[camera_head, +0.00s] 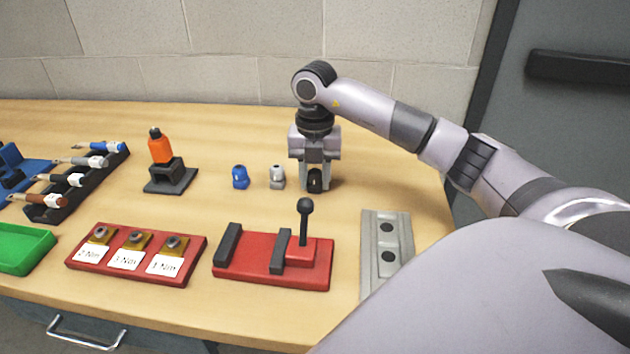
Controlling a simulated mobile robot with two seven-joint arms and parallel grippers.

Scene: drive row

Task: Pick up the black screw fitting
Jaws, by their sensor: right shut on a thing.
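The black screw fitting (315,181) stands on the wooden table, at the right end of a short row of fittings. My right gripper (316,183) points straight down over it and is shut on it, with a finger on each side. The fitting's upper part is between the fingers. It appears to be at table height; I cannot tell whether it is clear of the surface. My left gripper is not in the view.
A grey fitting (277,177) and a blue fitting (240,177) stand just left of my gripper. In front are a red fixture with a black lever (304,222), a red tray (74,262) and a grey two-hole plate (371,232). An orange tool (160,147) stands farther left.

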